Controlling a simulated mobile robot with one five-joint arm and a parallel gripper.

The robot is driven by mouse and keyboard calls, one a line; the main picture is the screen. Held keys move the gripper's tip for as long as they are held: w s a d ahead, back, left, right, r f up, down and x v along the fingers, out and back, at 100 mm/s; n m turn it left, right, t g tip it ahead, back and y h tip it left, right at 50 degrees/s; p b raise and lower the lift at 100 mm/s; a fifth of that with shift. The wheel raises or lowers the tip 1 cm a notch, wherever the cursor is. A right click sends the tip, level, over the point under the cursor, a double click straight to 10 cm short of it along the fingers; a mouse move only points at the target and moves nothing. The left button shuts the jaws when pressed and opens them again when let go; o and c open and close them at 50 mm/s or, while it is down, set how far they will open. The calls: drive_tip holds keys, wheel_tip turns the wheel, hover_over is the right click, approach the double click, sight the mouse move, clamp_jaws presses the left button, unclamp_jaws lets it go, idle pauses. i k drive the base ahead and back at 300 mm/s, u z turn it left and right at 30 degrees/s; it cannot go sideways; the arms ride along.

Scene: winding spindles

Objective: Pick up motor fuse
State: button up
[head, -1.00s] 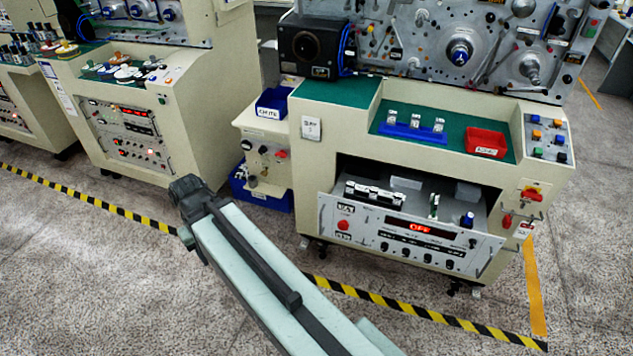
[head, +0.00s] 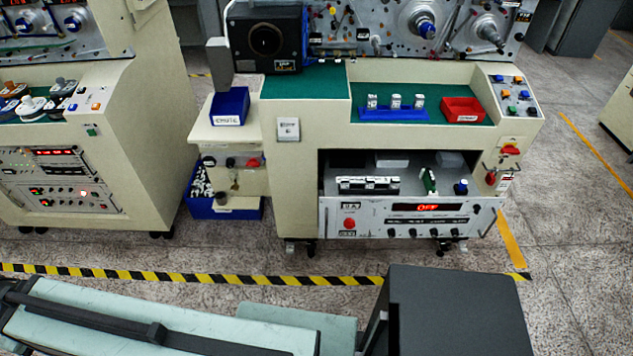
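Three small white fuse-like pieces (head: 396,101) stand upright in a row in a blue holder (head: 395,114), on the green top of the middle machine. In the pulled-out drawer below lies a black-and-white block (head: 368,184), perhaps a fuse holder, with a small green part (head: 429,181) to its right. I cannot tell which piece is the motor fuse. The drawer front (head: 410,218) has a red display reading OFF. My gripper is not in view; only my arm's links show at the bottom left, well in front of the machine.
A red bin (head: 463,110) sits right of the blue holder. A blue bin (head: 230,106) stands on the left shelf, with a larger blue crate (head: 222,206) below.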

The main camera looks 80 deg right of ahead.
sight(346, 181)
drive_tip(key=z, duration=0.55)
drive_tip(key=i, duration=1.1)
drive_tip(key=z, duration=1)
drive_tip(key=k, duration=0.8)
drive_tip(key=z, duration=0.15)
drive_tip(key=i, duration=0.9)
drive_tip(key=u, duration=0.05)
